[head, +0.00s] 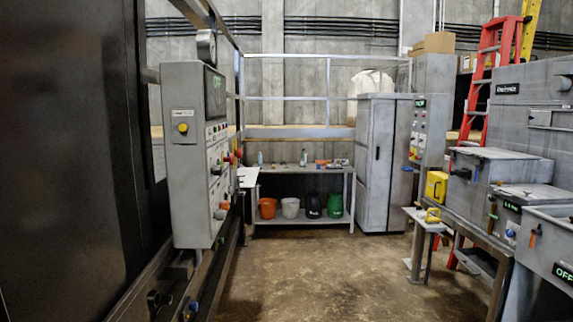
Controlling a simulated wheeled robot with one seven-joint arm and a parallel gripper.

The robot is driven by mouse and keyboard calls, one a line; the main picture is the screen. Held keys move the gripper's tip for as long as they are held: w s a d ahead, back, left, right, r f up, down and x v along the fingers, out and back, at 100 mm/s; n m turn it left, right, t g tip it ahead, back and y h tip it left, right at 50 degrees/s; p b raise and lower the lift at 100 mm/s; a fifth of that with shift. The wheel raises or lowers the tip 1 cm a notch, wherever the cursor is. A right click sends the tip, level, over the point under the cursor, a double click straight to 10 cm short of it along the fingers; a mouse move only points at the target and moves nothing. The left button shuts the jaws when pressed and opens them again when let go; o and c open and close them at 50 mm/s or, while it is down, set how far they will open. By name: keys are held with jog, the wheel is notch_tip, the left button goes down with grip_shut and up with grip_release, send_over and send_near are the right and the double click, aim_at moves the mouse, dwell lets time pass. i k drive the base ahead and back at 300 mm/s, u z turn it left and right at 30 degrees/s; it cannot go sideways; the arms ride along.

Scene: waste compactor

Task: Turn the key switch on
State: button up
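A tall grey control cabinet (185,205) stands at the left, seen mostly from its side. Its front, facing right, carries several small buttons and knobs (217,160) and a green-lit display (216,88). A second grey panel (418,125) with small coloured controls stands by the cabinet at the back right. The controls are too small and oblique to tell which one is the key switch. My gripper is not in view.
A grey bench (480,227) with boxes and a yellow case (436,186) lines the right. A small side table (425,221) juts toward the aisle. A shelf (303,221) with several buckets stands at the back. The concrete floor (310,275) between is clear.

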aim_at(217, 170)
jog(key=z, duration=0.05)
jog(key=i, duration=1)
jog(key=u, duration=0.9)
jog(key=i, duration=0.6)
jog(key=u, duration=0.55)
